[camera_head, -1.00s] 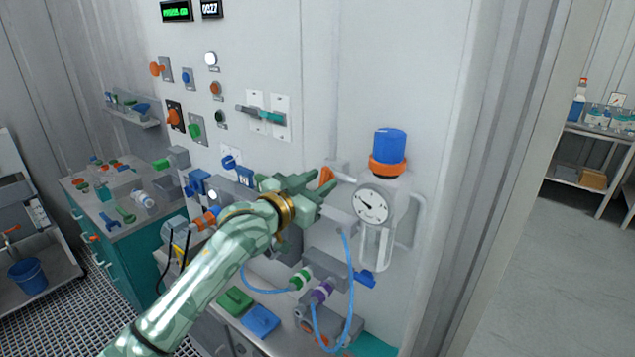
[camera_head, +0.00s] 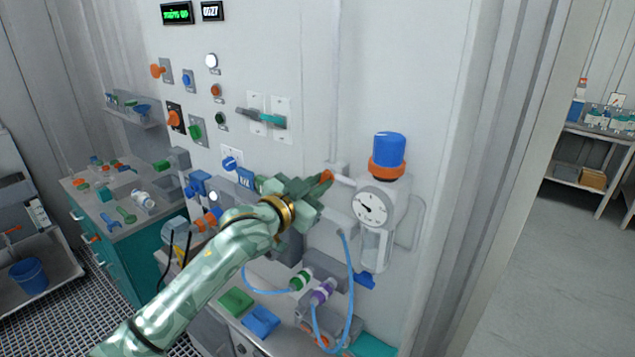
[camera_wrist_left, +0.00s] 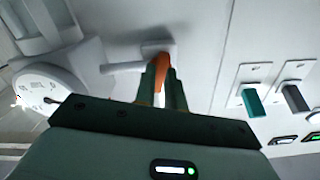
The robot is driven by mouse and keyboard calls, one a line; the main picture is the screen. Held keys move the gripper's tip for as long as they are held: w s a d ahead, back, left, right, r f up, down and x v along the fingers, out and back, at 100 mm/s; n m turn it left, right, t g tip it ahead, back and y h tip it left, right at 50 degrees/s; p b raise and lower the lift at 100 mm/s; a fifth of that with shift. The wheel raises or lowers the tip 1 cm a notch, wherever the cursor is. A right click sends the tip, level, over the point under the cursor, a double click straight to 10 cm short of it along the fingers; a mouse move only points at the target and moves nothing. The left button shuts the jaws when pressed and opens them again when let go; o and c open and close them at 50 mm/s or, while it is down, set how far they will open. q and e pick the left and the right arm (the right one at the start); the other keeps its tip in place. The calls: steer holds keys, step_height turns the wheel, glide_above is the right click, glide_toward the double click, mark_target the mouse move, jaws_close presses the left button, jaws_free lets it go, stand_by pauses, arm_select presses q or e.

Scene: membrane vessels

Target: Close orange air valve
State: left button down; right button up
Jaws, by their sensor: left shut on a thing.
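The orange air valve handle (camera_head: 326,176) sits on the grey pipe fitting left of the pressure gauge, on the white wall panel. My left gripper (camera_head: 318,184) is at this handle and shut on it. In the left wrist view the orange handle (camera_wrist_left: 161,66) stands between the two green fingers of my left gripper (camera_wrist_left: 162,86), which hide part of it. The fitting behind the handle joins a short pipe (camera_wrist_left: 124,68). My right gripper is in neither view.
The round gauge (camera_head: 370,208) with a blue-capped, orange-ringed filter (camera_head: 389,152) stands just right of the valve. Blue hoses (camera_head: 350,270) hang below. Teal and grey levers (camera_head: 262,118) are on the panel above left. A bench with small parts (camera_head: 120,195) is at left.

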arm_select(q)
steer(key=m+p, duration=0.1)
steer(key=m, duration=0.2)
steer(key=shift+r+m+p, duration=0.1)
steer(key=shift+m+p, duration=0.2)
steer(key=shift+p, duration=0.05)
steer(key=shift+m+p, duration=1.75)
steer(key=shift+m, duration=3.45)
steer(key=shift+f, duration=0.2)
steer(key=c, duration=1.5)
jaws_free()
steer(key=shift+o, duration=0.2)
